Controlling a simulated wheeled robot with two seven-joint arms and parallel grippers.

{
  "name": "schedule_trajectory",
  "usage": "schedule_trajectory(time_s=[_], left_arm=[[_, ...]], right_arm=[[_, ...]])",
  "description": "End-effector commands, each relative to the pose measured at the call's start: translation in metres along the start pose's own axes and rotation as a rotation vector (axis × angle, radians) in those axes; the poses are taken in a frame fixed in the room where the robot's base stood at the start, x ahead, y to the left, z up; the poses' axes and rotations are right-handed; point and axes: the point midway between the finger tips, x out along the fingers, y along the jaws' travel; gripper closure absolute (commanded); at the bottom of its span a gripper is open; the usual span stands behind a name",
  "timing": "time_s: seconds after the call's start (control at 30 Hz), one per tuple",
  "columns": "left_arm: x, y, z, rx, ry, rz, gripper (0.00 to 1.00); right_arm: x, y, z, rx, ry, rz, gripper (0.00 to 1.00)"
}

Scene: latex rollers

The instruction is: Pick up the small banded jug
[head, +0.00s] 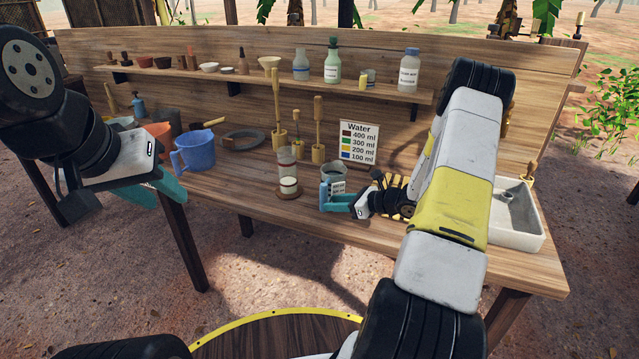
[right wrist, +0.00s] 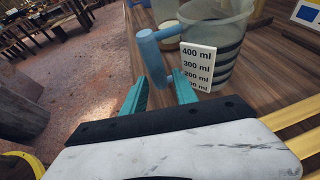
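The small banded jug (head: 337,172) stands on the wooden bench near its front edge. It is clear, with dark bands, a blue handle (right wrist: 151,57) and a white millilitre label (right wrist: 198,66). My right gripper (head: 328,203) is at the handle, low down. In the right wrist view, its teal fingers (right wrist: 160,82) stand apart with the lower part of the handle between their tips; I see no firm grip on it. My left gripper (head: 171,202) hangs in front of the bench at the left, open and empty, away from the jug.
A clear jar (head: 287,166) with a pale disc stands just left of the jug. A blue jug (head: 194,152) is farther left. A "Water" card (head: 358,143) stands behind, and a white sink (head: 515,222) is at the right. A shelf (head: 270,78) holds bottles and bowls.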

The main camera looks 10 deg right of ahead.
Motion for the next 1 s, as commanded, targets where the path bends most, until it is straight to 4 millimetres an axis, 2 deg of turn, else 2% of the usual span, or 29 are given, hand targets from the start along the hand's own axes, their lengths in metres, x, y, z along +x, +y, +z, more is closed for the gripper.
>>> schedule_trajectory(time_s=[0.2, 0.3, 0.53, 0.7, 1.0], left_arm=[[0.0, 0.0, 0.0, 0.0, 0.0, 0.0, 0.64], [0.0, 0.0, 0.0, 0.0, 0.0, 0.0, 0.64], [0.0, 0.0, 0.0, 0.0, 0.0, 0.0, 0.64], [0.0, 0.0, 0.0, 0.0, 0.0, 0.0, 0.64], [0.0, 0.0, 0.0, 0.0, 0.0, 0.0, 0.64]], right_arm=[[0.033, 0.004, 0.003, -0.003, 0.0, 0.004, 0.65], [0.044, 0.003, 0.002, -0.003, 0.001, 0.002, 0.65], [0.045, 0.003, 0.003, -0.003, 0.001, 0.001, 0.65], [0.045, 0.003, 0.003, -0.003, 0.001, 0.001, 0.99], [0.045, 0.003, 0.003, -0.003, 0.0, 0.001, 1.0]])
